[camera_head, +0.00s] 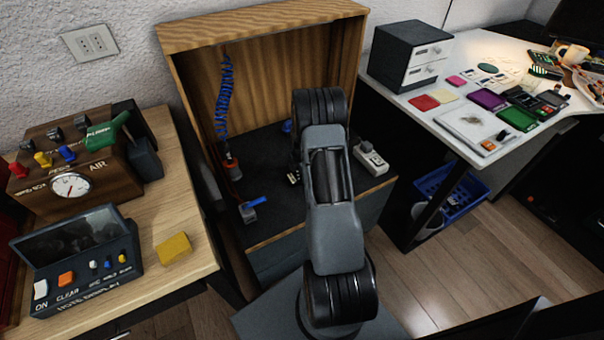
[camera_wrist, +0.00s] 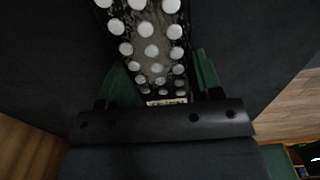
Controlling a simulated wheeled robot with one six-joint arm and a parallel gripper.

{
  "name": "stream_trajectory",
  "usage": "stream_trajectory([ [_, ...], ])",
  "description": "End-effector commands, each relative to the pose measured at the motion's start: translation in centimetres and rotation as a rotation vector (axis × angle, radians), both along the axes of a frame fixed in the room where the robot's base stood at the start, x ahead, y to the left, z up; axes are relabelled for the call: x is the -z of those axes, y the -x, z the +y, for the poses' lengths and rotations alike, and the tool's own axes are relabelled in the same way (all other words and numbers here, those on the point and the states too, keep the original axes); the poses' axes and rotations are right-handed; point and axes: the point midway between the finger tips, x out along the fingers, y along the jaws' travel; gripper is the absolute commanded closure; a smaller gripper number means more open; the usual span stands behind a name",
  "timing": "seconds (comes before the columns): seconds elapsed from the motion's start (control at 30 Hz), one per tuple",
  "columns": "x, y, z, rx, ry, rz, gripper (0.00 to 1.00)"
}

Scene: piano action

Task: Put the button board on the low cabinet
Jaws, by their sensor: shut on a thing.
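The button board (camera_wrist: 152,48) is a narrow dark strip with rows of round white buttons. It runs up from between the green fingers of my gripper (camera_wrist: 163,78) in the wrist view, and the gripper is shut on its near end. A dark surface lies behind it; I cannot tell whether the board touches it. In the head view my arm hides the gripper and most or all of the board. The low cabinet, apparently the unit with a dark top (camera_head: 270,203) and an upright wooden hood, stands in front of me behind the arm.
A wooden table (camera_head: 185,220) with control boxes stands left. A white desk (camera_head: 420,112) with small items stands right. The top's front left is partly clear.

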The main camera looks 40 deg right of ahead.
Motion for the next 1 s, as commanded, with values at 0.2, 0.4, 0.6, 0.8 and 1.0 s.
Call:
stream_trajectory([
  [0.2, 0.1, 0.0, 0.0, 0.000, 0.000, 0.000, 0.23],
  [0.4, 0.1, 0.0, 0.0, 0.000, 0.000, 0.000, 0.15],
  [0.6, -0.4, 0.0, 0.0, 0.000, 0.000, 0.000, 0.15],
  [0.8, -3.4, -0.1, 0.0, 0.000, 0.002, -0.004, 0.15],
  [1.0, -7.4, -0.1, 0.0, 0.000, 0.001, -0.003, 0.15],
])
